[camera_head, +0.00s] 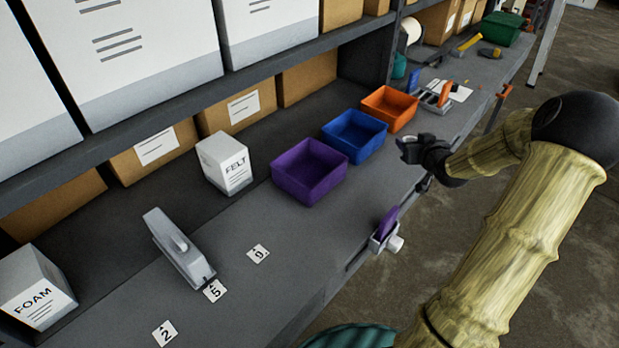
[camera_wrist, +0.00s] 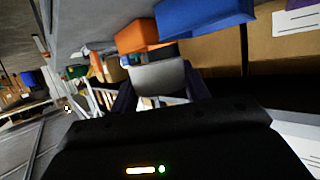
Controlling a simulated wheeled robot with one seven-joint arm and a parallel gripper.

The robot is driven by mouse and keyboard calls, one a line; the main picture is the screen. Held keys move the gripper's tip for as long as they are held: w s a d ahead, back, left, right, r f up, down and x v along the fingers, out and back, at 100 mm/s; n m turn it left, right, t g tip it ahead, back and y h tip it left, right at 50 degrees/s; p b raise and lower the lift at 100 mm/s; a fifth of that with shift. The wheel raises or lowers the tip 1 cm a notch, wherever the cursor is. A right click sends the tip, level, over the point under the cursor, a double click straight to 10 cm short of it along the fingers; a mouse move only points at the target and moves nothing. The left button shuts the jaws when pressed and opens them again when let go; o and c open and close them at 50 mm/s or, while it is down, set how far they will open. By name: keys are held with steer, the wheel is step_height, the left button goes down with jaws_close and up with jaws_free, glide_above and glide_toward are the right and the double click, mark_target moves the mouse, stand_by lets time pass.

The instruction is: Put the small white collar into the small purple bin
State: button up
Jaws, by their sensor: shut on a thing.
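My gripper (camera_head: 411,149) is above the bench's front edge, to the right of the bins. In the wrist view its two dark fingers are shut on a pale grey-white rounded piece (camera_wrist: 160,76), which looks like the small white collar. In the head view the held piece is mostly hidden by the fingers. The small purple bin (camera_head: 309,171) stands on the bench, open at the top, to the left of my gripper and apart from it. I see nothing inside the bin.
A blue bin (camera_head: 353,136) and an orange bin (camera_head: 389,108) stand beyond the purple bin. A FELT box (camera_head: 224,162) is left of it. A purple-and-white fixture (camera_head: 386,231) sits on the bench edge. A shelf (camera_head: 200,95) overhangs the back.

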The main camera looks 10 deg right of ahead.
steer(key=w+a+r+n+y+p, duration=0.1)
steer(key=w+a+n+y, duration=0.1)
steer(key=a, duration=0.5)
steer(key=w+a+r+n+y, duration=0.1)
steer(key=w+a+n+y, duration=0.15)
steer(key=a, duration=0.45)
step_height(320, 180, up, 2)
steer(key=n+g+y, duration=0.3)
steer(key=n+y, duration=0.1)
glide_above(309, 179)
steer(key=shift+p, duration=0.4)
step_height(309, 179, down, 6)
steer(key=shift+f, duration=0.15)
steer(key=shift+f, duration=0.1)
steer(key=shift+f, duration=1.8)
steer(key=shift+y, duration=0.25)
steer(key=shift+f+b, duration=0.35)
steer(key=shift+b, duration=0.1)
